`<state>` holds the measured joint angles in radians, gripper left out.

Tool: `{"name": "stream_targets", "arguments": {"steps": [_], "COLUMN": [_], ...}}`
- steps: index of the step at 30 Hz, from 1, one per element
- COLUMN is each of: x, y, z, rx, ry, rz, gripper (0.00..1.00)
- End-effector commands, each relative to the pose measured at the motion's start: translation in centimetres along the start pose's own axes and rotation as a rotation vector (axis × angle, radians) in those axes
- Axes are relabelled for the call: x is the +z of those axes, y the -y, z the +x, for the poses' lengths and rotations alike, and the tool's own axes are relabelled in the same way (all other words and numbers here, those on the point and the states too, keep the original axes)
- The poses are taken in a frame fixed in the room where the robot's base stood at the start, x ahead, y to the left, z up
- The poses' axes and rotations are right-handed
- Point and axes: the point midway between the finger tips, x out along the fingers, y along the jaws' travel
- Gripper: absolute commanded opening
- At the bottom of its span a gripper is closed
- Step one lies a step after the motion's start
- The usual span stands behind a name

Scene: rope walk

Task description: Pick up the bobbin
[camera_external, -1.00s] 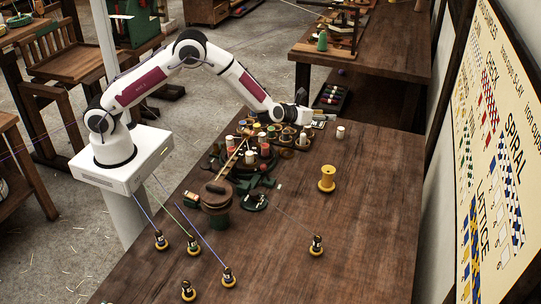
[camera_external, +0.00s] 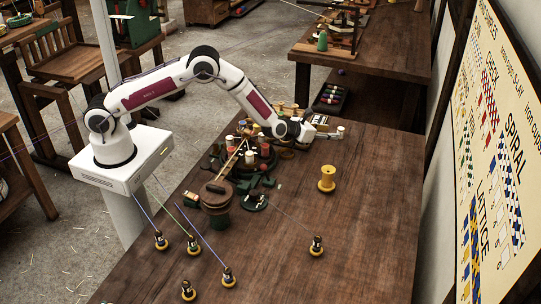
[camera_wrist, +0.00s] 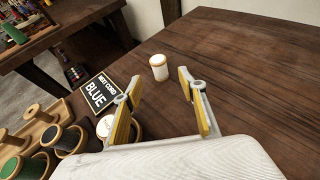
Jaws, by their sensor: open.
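A small white bobbin (camera_wrist: 158,67) with tan ends stands upright on the wooden table. It also shows in the external view (camera_external: 340,131), just right of the end of my arm. My gripper (camera_wrist: 159,79) is open, its two yellow-padded fingers apart with nothing between them. In the wrist view the bobbin appears beyond the fingertips, framed by the gap between them and apart from both. In the external view the fingers are too small to make out clearly.
A dark card reading BLUE (camera_wrist: 98,93) lies left of the fingers. A wooden rack (camera_wrist: 38,140) with several spools is at lower left. A yellow spool (camera_external: 327,178) stands on the table (camera_external: 370,220), whose right side is mostly clear. Weighted cords hang at the front.

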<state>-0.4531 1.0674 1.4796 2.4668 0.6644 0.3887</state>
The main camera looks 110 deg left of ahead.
Motion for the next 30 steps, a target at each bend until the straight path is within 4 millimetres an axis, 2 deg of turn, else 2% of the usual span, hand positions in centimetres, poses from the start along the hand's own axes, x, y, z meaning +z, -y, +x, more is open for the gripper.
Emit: {"name": "stream_targets", "arguments": {"steps": [12, 30], "x": [0.0, -0.1], "y": [0.0, -0.1], "z": [2.1, 2.8], "rx": [0.001, 0.001], "ry": [0.000, 0.000], "rz": [-0.001, -0.001], "gripper": [0.41, 0.41]}}
